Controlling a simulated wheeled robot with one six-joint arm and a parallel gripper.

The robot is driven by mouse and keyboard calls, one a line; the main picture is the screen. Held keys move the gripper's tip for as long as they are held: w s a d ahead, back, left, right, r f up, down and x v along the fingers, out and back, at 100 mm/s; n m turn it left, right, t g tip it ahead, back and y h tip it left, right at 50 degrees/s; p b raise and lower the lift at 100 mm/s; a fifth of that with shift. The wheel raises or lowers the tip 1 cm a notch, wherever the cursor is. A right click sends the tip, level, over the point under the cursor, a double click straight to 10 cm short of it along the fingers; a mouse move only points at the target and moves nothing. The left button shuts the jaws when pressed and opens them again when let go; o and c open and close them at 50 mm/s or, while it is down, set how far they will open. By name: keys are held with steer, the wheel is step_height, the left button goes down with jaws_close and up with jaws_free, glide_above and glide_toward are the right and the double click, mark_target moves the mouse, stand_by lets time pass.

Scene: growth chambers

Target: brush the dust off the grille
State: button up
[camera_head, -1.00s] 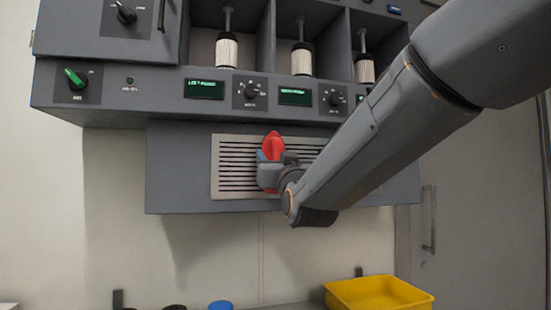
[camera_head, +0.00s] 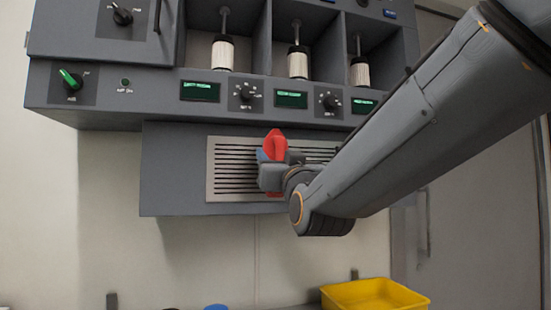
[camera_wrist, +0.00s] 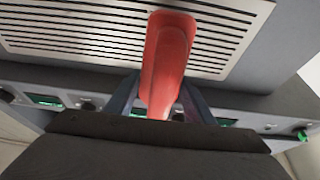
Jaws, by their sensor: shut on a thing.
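The grille (camera_head: 232,170) is a pale slotted plate with dark horizontal slots on the front of a grey box. It also shows across the top of the wrist view (camera_wrist: 100,32). My gripper (camera_head: 270,172) is in front of the grille's middle, shut on a red brush (camera_head: 276,146). In the wrist view the red brush (camera_wrist: 167,62) stands out between my fingers and overlaps the slots. Its bristles are not clearly seen, and I cannot tell whether it touches the grille. I cannot make out dust on the slots. My gripper and arm hide the grille's right part.
Above the grille is a grey control panel with a green knob (camera_head: 71,79), dark knobs (camera_head: 246,93) and small green displays (camera_head: 200,91). White cylinders (camera_head: 222,54) stand in bays above. A yellow bin (camera_head: 375,295) and a blue round thing (camera_head: 216,307) are below.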

mark_target(282, 158)
steer(key=shift+s, duration=0.1)
steer(key=shift+s+d, duration=0.25)
steer(key=shift+s, duration=0.45)
steer(key=shift+s+d, duration=0.2)
steer(key=shift+s, duration=0.45)
